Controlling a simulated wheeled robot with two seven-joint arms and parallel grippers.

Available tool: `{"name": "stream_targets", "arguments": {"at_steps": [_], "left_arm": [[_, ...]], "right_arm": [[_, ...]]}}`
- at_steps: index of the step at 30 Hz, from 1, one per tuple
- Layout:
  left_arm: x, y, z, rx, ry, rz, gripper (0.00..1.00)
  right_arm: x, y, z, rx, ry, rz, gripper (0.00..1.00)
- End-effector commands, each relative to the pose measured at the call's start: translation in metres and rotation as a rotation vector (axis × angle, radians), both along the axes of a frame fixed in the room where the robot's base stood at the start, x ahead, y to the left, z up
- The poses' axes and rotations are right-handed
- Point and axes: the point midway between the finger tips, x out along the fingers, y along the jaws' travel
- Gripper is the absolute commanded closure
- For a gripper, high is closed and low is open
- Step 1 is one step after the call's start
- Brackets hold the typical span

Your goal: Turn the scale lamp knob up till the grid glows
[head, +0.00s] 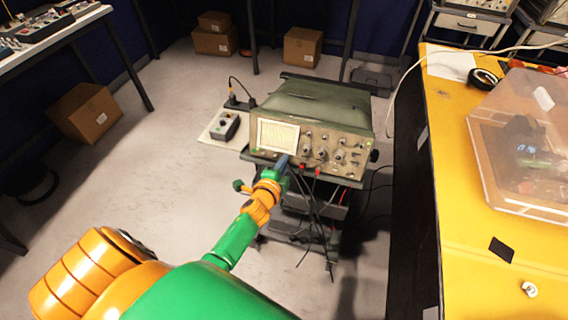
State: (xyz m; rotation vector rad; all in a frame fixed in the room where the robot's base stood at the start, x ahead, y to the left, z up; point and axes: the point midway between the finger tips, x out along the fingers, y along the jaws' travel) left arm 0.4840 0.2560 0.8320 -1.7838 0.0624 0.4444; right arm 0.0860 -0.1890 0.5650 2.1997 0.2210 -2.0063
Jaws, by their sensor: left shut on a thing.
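The oscilloscope (318,108) sits on a dark cart, its front panel facing me. Its screen (278,135) at the left of the panel looks pale, with fine grid lines showing on it. My left gripper (284,161) reaches up from below and is shut at the panel's lower edge, just under the screen. It is shut on the scale lamp knob, which the fingers hide. Other knobs (340,155) and red plugs are to the right of the fingers. My right gripper is out of view.
Dark cables (316,215) hang from the panel in front of the cart (330,180), close to my left gripper. A small box with a knob (225,126) sits on a side shelf. A yellow bench (465,235) with a clear bin (525,140) is at right.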

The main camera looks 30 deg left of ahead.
Motion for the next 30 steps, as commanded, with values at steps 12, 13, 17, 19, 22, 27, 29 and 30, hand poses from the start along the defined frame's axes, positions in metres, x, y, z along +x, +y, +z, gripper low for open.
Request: {"name": "stream_targets", "arguments": {"at_steps": [12, 13, 17, 19, 22, 27, 29, 30], "left_arm": [[-0.0006, 0.0002, -0.0012, 0.117, 0.031, -0.038, 1.0], [-0.0006, 0.0002, -0.0012, 0.12, 0.032, -0.039, 1.0], [-0.0006, 0.0, -0.0011, 0.126, 0.033, -0.042, 1.0], [-0.0006, 0.0, -0.0011, 0.126, 0.033, -0.042, 1.0], [-0.0006, 0.0, -0.0011, 0.126, 0.033, -0.042, 1.0], [-0.0005, 0.0, -0.001, 0.126, 0.033, -0.041, 0.77], [-0.0004, 0.0, -0.0009, 0.125, 0.033, -0.042, 0.6], [-0.0004, 0.0, -0.0009, 0.126, 0.032, -0.042, 0.54]], "right_arm": [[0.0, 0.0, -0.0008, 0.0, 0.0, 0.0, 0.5], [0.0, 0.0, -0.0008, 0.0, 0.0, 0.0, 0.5], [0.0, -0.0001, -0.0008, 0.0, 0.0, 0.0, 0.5], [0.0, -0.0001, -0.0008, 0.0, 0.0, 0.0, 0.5], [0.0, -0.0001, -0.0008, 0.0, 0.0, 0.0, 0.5], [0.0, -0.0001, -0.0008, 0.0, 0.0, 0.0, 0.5], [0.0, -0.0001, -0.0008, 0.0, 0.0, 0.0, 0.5], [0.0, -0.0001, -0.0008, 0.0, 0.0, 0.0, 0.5]]}}
